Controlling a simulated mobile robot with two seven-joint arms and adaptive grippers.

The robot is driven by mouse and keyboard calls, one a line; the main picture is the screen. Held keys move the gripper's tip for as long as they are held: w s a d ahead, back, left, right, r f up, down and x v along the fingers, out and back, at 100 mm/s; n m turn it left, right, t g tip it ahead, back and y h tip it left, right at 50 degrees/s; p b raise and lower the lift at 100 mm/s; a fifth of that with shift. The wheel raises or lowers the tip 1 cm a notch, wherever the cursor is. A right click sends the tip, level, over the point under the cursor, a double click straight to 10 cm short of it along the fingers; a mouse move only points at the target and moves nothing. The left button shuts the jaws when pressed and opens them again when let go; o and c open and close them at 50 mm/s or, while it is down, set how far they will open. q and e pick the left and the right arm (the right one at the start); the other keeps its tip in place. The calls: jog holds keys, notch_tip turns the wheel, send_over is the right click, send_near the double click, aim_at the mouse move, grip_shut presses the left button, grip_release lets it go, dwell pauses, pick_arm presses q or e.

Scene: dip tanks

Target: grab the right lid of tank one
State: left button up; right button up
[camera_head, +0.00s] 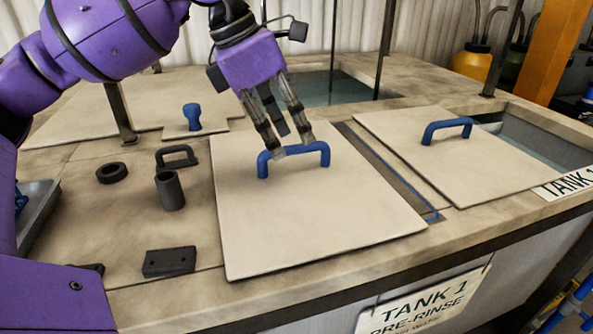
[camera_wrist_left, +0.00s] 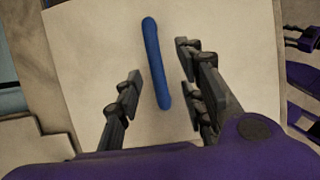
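A flat beige lid (camera_head: 320,215) with a blue bar handle (camera_head: 325,148) lies on the counter above the sign reading TANK 1 PRE-RINSE (camera_head: 425,303). A second beige lid (camera_head: 480,170) with a blue handle (camera_head: 446,127) lies to its right. My left gripper (camera_head: 287,142) is open over the nearer lid's handle, fingers pointing down. In the left wrist view the blue handle (camera_wrist_left: 157,65) shows between the open fingers; contact cannot be told. Dark finger-like parts at that view's right edge may be my right gripper; their state is unclear.
Left of the nearer lid lie a black ring (camera_head: 112,173), a dark cup (camera_head: 170,191), a dark handle (camera_head: 177,157) and a dark block (camera_head: 169,262). Thin upright posts stand behind. Open water (camera_head: 330,88) shows at the back, and a narrow slot (camera_head: 390,173) separates the two lids.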

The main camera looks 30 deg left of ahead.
aim_at(295, 147)
pick_arm(q)
jog(key=x, duration=0.5)
jog(key=shift+w+a, duration=0.1)
jog(key=shift+w, duration=0.1)
jog(key=shift+r, duration=0.1)
grip_shut()
jog(key=shift+r, duration=0.1)
